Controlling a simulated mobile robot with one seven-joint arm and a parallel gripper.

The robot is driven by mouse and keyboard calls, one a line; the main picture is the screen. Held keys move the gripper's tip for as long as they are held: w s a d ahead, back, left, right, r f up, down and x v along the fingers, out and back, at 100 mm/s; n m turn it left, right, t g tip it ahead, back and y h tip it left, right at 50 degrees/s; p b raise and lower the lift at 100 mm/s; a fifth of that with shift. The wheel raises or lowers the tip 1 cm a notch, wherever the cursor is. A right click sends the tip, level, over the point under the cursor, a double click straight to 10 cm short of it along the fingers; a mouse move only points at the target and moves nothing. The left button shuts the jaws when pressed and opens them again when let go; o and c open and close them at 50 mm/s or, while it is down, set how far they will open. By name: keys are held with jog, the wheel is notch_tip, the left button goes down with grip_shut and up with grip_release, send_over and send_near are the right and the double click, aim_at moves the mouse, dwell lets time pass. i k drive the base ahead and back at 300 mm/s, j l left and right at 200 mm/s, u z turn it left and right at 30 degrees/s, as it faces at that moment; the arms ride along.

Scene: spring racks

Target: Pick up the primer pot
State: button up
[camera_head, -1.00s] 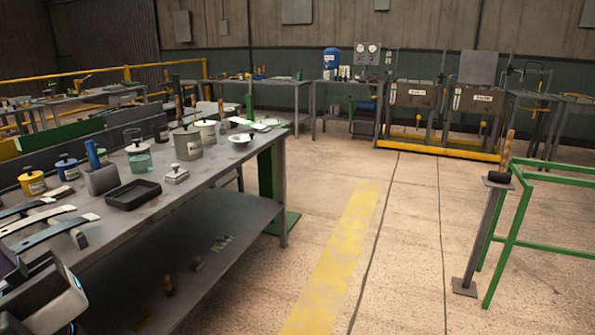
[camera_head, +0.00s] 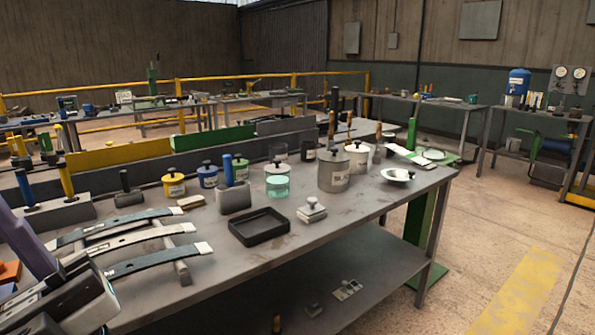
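Several lidded pots stand on the grey workbench (camera_head: 190,275). They include a yellow pot (camera_head: 173,187), a blue pot (camera_head: 207,178), a clear jar with green contents (camera_head: 277,187), a large grey pot (camera_head: 334,174), a white pot (camera_head: 358,160) and a small dark pot (camera_head: 308,153). Their labels are too small to read, so I cannot tell which is the primer pot. Part of my arm's end, my gripper (camera_head: 75,300), shows at the lower left, well apart from the pots. Its fingers cannot be made out.
A black tray (camera_head: 259,240), a grey block with a blue handle (camera_head: 234,196) and a small white lidded box (camera_head: 312,212) stand in front of the pots. Curved leaf springs (camera_head: 150,262) lie at the left. Clear floor (camera_head: 480,240) lies right of the bench.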

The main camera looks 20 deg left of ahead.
aim_at(276, 150)
jog(key=i+l+u, duration=0.2)
jog(key=i+u, duration=0.15)
jog(key=i+l+u, duration=0.4)
